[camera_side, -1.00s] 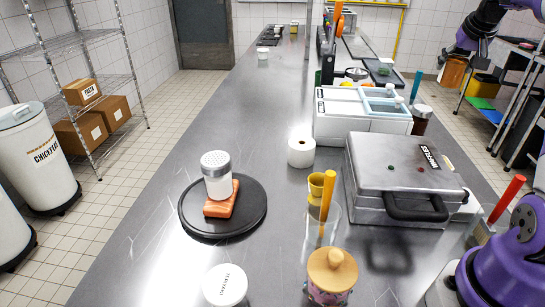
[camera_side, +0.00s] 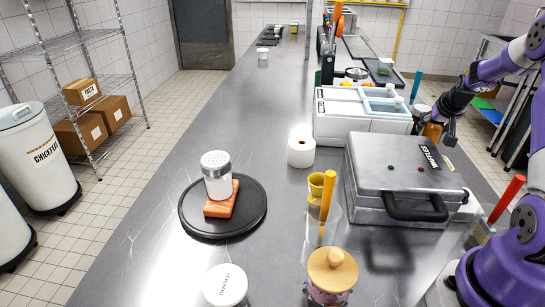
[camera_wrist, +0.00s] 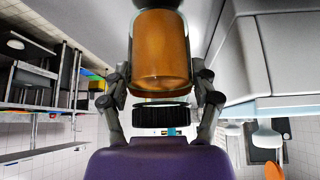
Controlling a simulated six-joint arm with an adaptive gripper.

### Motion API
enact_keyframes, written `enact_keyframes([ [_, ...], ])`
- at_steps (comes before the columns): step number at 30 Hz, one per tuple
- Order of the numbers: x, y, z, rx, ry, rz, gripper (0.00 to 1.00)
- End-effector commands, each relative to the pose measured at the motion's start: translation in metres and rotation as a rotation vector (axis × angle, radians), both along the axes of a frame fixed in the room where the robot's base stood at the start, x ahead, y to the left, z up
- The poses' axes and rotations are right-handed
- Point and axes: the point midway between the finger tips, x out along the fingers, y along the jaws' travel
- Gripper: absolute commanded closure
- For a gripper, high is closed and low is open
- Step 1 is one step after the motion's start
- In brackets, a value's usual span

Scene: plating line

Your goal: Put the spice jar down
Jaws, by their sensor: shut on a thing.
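The spice jar, with orange-brown contents and a black ribbed lid, fills the top middle of the wrist view (camera_wrist: 162,50). My gripper (camera_wrist: 162,92) is shut on it, with a finger on each side. In the side view my gripper (camera_side: 447,130) is at the right, behind the waffle maker's back right corner, and the orange jar (camera_side: 432,131) shows at its fingers. The jar's lower part is hidden there, so I cannot tell whether it touches the counter.
The closed grey waffle maker (camera_side: 395,165) stands in front of the jar, and a white container unit (camera_side: 345,122) to its left. The counter's left side (camera_side: 150,235) is mostly clear.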

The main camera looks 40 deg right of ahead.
Motion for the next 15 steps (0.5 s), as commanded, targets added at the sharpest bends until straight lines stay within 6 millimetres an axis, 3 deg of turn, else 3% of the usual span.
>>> enact_keyframes([
  [3,0.0001,-0.0002,-0.0103,-0.002,-0.001,0.000,0.84],
  [14,0.0001,-0.0002,-0.0138,-0.001,-0.001,0.000,0.84],
  [15,0.0000,-0.0001,-0.0137,-0.001,-0.001,0.000,0.11],
])
